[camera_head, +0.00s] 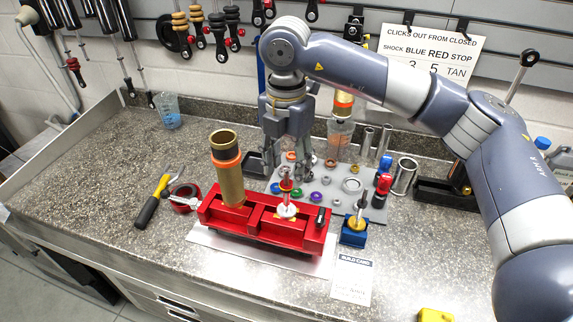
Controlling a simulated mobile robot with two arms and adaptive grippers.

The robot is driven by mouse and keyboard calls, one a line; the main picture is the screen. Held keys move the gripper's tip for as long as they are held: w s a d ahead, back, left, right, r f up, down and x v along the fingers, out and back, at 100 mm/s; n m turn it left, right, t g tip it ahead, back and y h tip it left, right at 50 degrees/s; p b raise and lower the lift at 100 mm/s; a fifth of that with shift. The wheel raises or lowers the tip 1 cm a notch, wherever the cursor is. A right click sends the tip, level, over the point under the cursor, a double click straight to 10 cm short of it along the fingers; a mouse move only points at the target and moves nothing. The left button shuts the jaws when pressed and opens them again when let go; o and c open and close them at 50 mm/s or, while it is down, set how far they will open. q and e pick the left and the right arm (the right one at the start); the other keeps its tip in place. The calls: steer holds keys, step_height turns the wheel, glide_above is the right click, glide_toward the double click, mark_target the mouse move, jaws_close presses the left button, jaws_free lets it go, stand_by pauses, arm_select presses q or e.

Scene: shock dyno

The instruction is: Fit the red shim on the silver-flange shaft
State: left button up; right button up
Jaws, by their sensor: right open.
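My right gripper (290,170) points down over the front-left part of the grey parts board, its fingers apart. A slim upright shaft with a pale silver flange (287,210) stands in the red fixture (262,228), just in front of and below the gripper. A small red piece (286,184) shows around the upper part of this shaft, close below the fingertips. It may be the red shim, but it is too small to tell, or whether it is seated. The gripper hides part of the board. My left gripper is out of view.
A gold cylinder (228,175) stands in the fixture's left side. The grey parts board (345,203) holds several coloured rings. A blue block (354,236) with a yellow-flanged shaft stands right of the fixture.

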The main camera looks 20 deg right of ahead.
step_height(320, 180, up, 12)
steer(key=shift+f, duration=0.2)
